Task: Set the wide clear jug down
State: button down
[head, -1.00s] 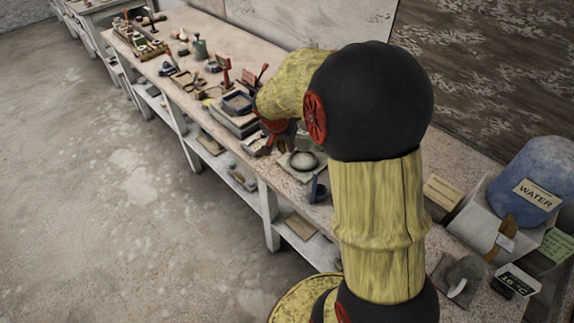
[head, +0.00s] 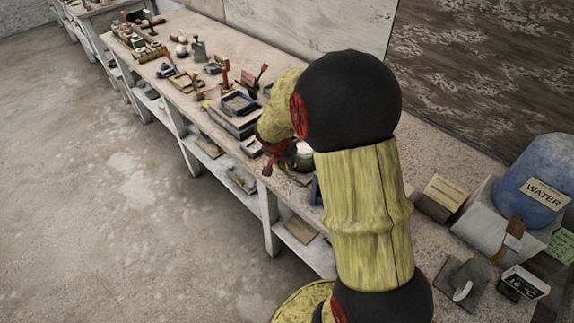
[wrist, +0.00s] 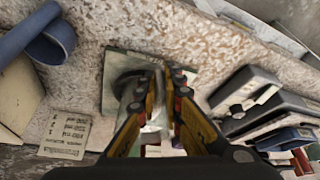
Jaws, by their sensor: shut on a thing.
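My gripper (wrist: 167,76) is shut on the wide clear jug (wrist: 157,122), which shows as a pale, see-through patch between the fingers in the wrist view. The fingers hide much of it. Beyond the fingertips lies a square, pale plate (wrist: 112,62) with a round grey dish (wrist: 127,84) on it; I cannot tell whether the jug touches it. In the head view my gripper (head: 277,158) is low over the bench, beside a whitish round form (head: 303,155) that my arm partly hides; I cannot tell whether this is the jug or the dish.
The long bench (head: 215,45) carries trays and tools to the left. A blue object (wrist: 45,40) and a printed card (wrist: 65,132) lie near the plate. Dark grey boxes (wrist: 250,95) stand on its other side. A blue water barrel (head: 540,180) stands at the right.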

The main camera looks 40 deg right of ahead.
jog(key=c, duration=1.9)
grip_release()
jog(key=shift+r, duration=0.2)
jog(key=s+a+r+n+t+y+p, duration=0.1)
jog(key=s+a+r+n+p, duration=0.2)
jog(key=a+r, duration=0.55)
jog(key=s+a+r+n+t, duration=0.15)
jog(key=s+a+r, duration=0.4)
jog(key=r, duration=0.65)
jog(key=s+a+r+n+y, duration=0.1)
jog(key=s+a+n, duration=0.1)
jog(key=s+a, duration=0.1)
jog(key=s+a+r+n+y, duration=0.1)
jog(key=s+a+r+n, duration=0.1)
jog(key=s+a+n, duration=0.1)
jog(key=s+a+r+n+t+y, duration=0.1)
jog(key=s+a+n, duration=0.2)
jog(key=s+a, duration=0.2)
jog(key=shift+s+a+r, duration=0.15)
jog(key=shift+s+r, duration=0.1)
jog(key=shift+s, duration=0.15)
